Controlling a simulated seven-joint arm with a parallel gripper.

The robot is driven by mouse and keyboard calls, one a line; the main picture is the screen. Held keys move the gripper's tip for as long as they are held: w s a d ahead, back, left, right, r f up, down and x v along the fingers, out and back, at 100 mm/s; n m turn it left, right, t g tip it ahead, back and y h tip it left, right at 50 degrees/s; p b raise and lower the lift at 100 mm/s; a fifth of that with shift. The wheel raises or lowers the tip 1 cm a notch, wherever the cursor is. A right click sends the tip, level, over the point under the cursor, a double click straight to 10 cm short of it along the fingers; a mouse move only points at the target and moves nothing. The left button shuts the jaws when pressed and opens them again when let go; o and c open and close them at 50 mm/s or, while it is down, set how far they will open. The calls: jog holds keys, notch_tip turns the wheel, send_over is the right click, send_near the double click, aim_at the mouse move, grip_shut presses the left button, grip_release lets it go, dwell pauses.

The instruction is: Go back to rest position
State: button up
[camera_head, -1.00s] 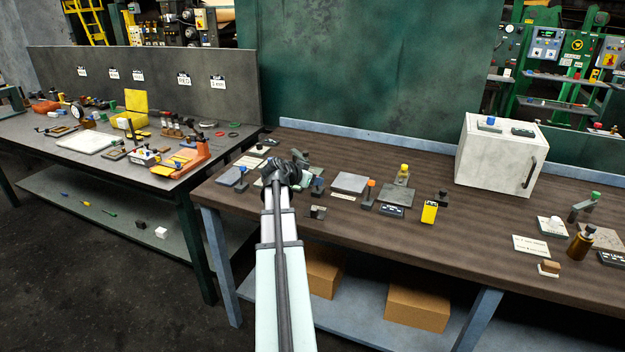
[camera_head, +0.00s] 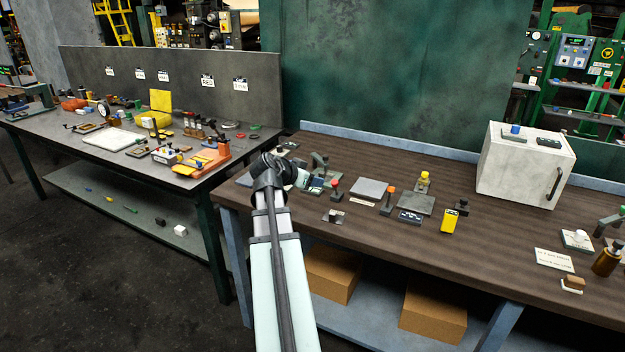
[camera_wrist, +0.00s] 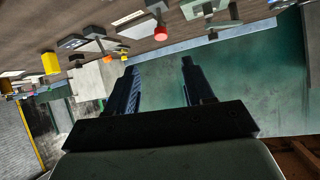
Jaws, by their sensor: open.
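My arm reaches up from the bottom of the head view, and its wrist is over the left end of the brown workbench (camera_head: 480,240). My gripper (camera_wrist: 160,85) shows in the wrist view with two dark fingers spread apart and nothing between them. In the wrist view the bench and its items appear upside down along the top, and the green wall panel (camera_wrist: 240,85) is behind the fingers. In the head view the fingertips are hard to make out behind the wrist.
Small fixtures stand near the wrist, including a red-knobbed piece (camera_head: 336,188), a grey plate (camera_head: 369,188) and a yellow block (camera_head: 449,221). A white box (camera_head: 525,165) stands farther right. A grey table (camera_head: 85,150) with many tools is at left. Cardboard boxes (camera_head: 433,312) sit below.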

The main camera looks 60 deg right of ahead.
dwell(0.6)
jog(key=w+a+f+n+t+y, duration=0.1)
jog(key=w+a+f+n+y, duration=0.3)
jog(key=a+f, duration=0.8)
jog(key=w+a+f+n+y, duration=0.25)
jog(key=a+f+n, duration=0.5)
jog(key=f, duration=0.75)
jog(key=w+a+f+n+t+y, duration=0.1)
jog(key=w+a+f+n+y, duration=0.3)
jog(key=a+f, duration=0.9)
jog(key=s+a+f+n+g+y, duration=0.1)
jog(key=s+a+f, duration=0.35)
jog(key=a, duration=0.25)
jog(key=s+a+f+g+y, duration=0.1)
jog(key=s+a+f, duration=0.2)
jog(key=a+f, duration=0.35)
jog(key=s+a+f+n+g, duration=0.2)
jog(key=s+a+f, duration=0.2)
jog(key=s+a, duration=0.3)
jog(key=s+a+f+n+g, duration=0.2)
jog(key=s+a+f+n, duration=0.1)
jog(key=s+a+f, duration=0.2)
jog(key=s+a+h, duration=0.1)
jog(key=s+a, duration=0.1)
jog(key=a, duration=0.2)
jog(key=shift+s+a, duration=0.2)
jog(key=shift+s, duration=0.15)
